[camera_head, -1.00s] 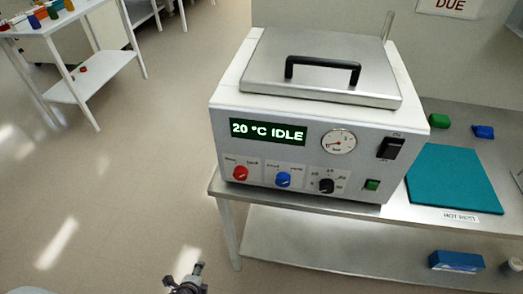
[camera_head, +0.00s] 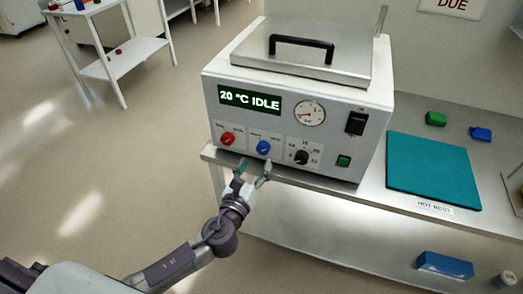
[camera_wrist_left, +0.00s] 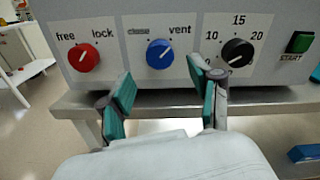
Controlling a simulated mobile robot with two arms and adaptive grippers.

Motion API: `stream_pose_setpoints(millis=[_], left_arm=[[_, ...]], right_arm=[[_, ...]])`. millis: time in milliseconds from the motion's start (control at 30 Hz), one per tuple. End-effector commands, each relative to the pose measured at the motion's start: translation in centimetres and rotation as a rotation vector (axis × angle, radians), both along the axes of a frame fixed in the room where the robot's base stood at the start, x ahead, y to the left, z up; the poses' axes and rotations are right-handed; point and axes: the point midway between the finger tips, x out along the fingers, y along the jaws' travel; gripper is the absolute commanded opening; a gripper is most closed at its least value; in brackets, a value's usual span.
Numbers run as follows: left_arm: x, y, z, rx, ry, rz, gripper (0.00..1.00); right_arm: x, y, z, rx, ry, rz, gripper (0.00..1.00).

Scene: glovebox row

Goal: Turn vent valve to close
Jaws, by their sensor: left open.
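The vent valve is a blue knob (camera_head: 264,147) on the front of the grey-white box, between a red knob and a black knob. In the left wrist view the blue knob (camera_wrist_left: 160,53) has a label at its upper left, too blurred to read surely, and "vent" at its upper right. Its pale pointer mark seems to slant toward "vent". My left gripper (camera_head: 253,171) is open and empty, just below and in front of the blue knob. In the wrist view its green-padded fingers (camera_wrist_left: 160,88) stand apart, one to each side below the knob, not touching it. My right gripper is out of view.
The red knob (camera_wrist_left: 84,57), black knob (camera_wrist_left: 237,52) and green START button (camera_wrist_left: 300,42) sit close by on the panel. The display (camera_head: 250,100) reads 20 °C IDLE. The steel table edge (camera_head: 300,181) runs below the panel. A teal mat (camera_head: 433,170) lies to the right.

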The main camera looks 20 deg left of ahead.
Motion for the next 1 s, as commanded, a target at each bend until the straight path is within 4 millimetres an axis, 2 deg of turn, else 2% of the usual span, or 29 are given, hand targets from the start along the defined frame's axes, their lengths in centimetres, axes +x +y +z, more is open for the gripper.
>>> stream_pose_setpoints(millis=[100, 300, 700, 767, 1000], left_arm=[[2.4, -0.1, 0.1, -0.001, -0.002, 0.001, 0.63], [4.9, -0.2, 0.0, -0.002, 0.0, -0.001, 0.63], [5.7, -0.2, -0.1, -0.002, 0.001, 0.0, 0.63], [5.7, -0.2, -0.1, -0.002, 0.001, 0.0, 0.55], [5.6, -0.2, 0.0, -0.002, 0.001, 0.0, 0.15]], right_arm=[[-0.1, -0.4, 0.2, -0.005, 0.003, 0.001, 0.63], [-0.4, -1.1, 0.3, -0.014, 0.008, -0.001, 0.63], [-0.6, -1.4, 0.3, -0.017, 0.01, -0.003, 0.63], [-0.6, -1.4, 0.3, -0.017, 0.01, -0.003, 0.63], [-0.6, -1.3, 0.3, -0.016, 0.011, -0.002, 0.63]])
